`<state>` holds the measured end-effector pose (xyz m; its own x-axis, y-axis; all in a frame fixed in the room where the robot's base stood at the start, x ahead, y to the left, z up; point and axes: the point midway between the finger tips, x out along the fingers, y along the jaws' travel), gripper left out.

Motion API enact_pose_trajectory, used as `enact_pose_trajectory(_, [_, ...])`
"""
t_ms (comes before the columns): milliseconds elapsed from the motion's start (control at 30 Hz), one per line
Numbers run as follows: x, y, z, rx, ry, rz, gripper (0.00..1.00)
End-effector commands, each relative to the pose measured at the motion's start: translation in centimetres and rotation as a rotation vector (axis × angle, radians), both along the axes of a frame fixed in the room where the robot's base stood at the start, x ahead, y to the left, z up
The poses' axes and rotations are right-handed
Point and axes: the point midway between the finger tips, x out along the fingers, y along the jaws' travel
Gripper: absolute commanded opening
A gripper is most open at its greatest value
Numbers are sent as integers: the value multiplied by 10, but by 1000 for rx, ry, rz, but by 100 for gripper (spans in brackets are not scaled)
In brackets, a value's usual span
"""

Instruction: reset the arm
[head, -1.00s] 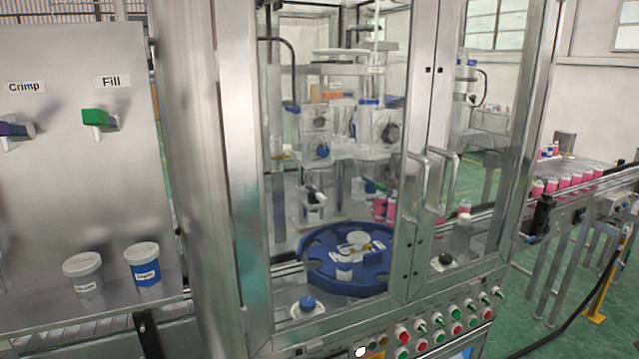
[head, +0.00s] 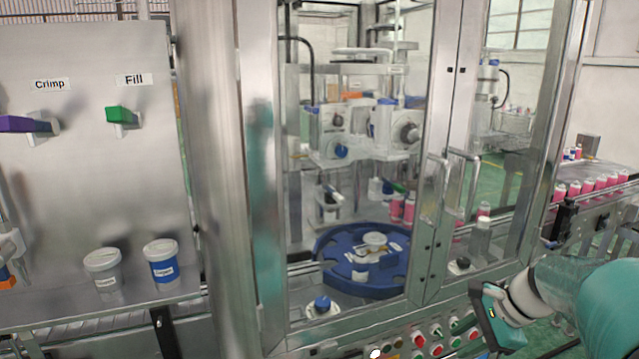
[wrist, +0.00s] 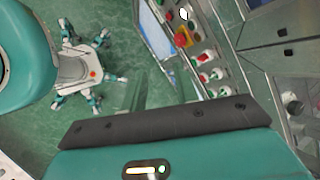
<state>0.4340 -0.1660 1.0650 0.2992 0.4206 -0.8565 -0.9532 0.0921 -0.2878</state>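My arm enters the head view at the lower right, in front of the machine. The teal housing of my gripper (head: 490,315) with a small green light is at its end, in front of the control panel's right part. In the wrist view a teal housing with a lit strip and a dark bar (wrist: 170,122) fills the bottom. Nothing held is visible.
The glass-doored machine (head: 350,150) holds a blue turntable (head: 330,245). Its button panel (head: 440,335) is close to my arm, with a red knob (wrist: 182,38). Two tubs, one white (head: 103,270) and one blue-labelled (head: 161,262), stand on the left shelf. Green floor is open below.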

Motion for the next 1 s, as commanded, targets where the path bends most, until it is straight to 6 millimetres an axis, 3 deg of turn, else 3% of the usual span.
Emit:
enact_pose_trajectory(33, [-8,22,9,-69,-27,96,30])
enact_pose_trajectory(200, [-38,75,26,-292,-117,407,30])
enact_pose_trajectory(500, [-101,140,43,-665,-308,956,30])
enact_pose_trajectory(733, [-138,164,45,-902,-445,1294,30])
enact_pose_trajectory(1000, [-147,167,44,-970,-480,1388,30])
